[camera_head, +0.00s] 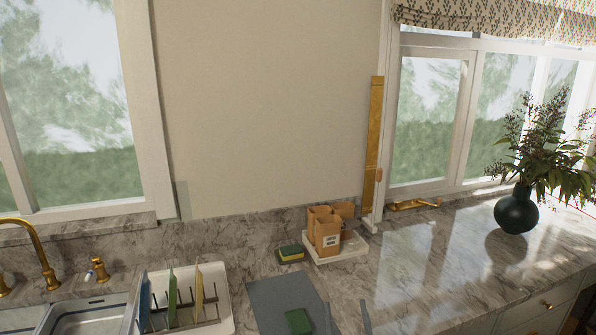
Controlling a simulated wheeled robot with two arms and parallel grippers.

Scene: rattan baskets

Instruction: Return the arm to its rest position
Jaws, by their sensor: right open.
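My right gripper (346,318) shows only as two thin grey fingertips at the bottom edge, right of centre. The fingertips are apart, with only countertop visible between them. The rest of my right arm is out of the picture. The fingertips are just right of a grey mat (272,296), which has a green block-like item (299,321) on it. My left gripper does not show.
A dish rack (222,318) with upright plates stands left of the mat, beside a sink (88,312) and brass faucet (42,250). Behind are a sponge (290,254) and brown containers (326,232) on a white tray (343,251). A dark vase (516,211) stands right. The counter (425,275) between is clear.

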